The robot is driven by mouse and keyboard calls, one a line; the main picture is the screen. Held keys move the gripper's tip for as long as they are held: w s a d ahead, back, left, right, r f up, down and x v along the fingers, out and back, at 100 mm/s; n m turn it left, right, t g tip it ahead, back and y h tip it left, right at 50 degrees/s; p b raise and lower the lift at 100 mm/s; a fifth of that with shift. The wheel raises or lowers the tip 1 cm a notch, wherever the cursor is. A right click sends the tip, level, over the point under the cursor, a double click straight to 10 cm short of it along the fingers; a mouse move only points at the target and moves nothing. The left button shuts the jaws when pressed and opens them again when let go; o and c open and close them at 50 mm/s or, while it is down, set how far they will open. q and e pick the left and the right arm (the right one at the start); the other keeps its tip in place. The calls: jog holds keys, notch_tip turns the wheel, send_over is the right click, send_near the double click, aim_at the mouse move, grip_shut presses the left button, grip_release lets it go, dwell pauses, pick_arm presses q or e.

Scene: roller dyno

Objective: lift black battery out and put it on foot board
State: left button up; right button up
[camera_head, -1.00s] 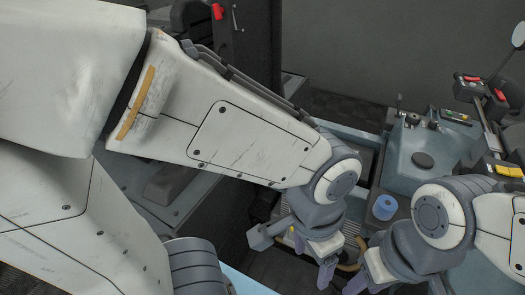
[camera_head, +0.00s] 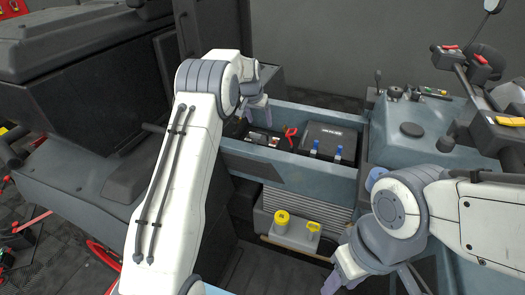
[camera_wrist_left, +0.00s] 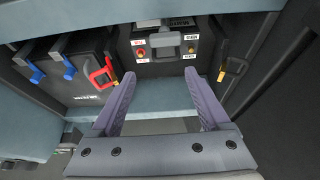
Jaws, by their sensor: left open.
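A black battery (camera_head: 332,134) with a pale label and two blue clips sits in the open tray behind the seat-side panel. In the left wrist view it shows at left (camera_wrist_left: 85,82). A second dark battery (camera_wrist_left: 165,66) with a grey handle and red and yellow terminals sits beside it, facing my left gripper. My left gripper (camera_head: 257,112) is over the tray's left end; in the left wrist view its fingers (camera_wrist_left: 160,95) are apart and empty.
A red clamp (camera_head: 290,133) lies between the batteries and also shows in the left wrist view (camera_wrist_left: 101,72). The tray wall (camera_head: 295,165) borders the batteries. A blue-grey console (camera_head: 425,125) stands at right.

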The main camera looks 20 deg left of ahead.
pick_arm(q)
send_over(262, 133)
jog(key=s, duration=0.3)
notch_tip(262, 133, down, 5)
jog(key=shift+p, duration=0.45)
jog(key=x, duration=0.2)
jog(key=p+x, duration=0.1)
jog(key=x, duration=0.1)
jog(key=shift+w+a, duration=0.1)
jog(key=shift+w, duration=0.25)
jog(key=shift+w+f, duration=0.2)
jog(key=shift+f, duration=0.3)
jog(key=shift+c, duration=0.3)
grip_shut()
jog(key=shift+w+r, duration=0.1)
jog(key=shift+r, duration=0.05)
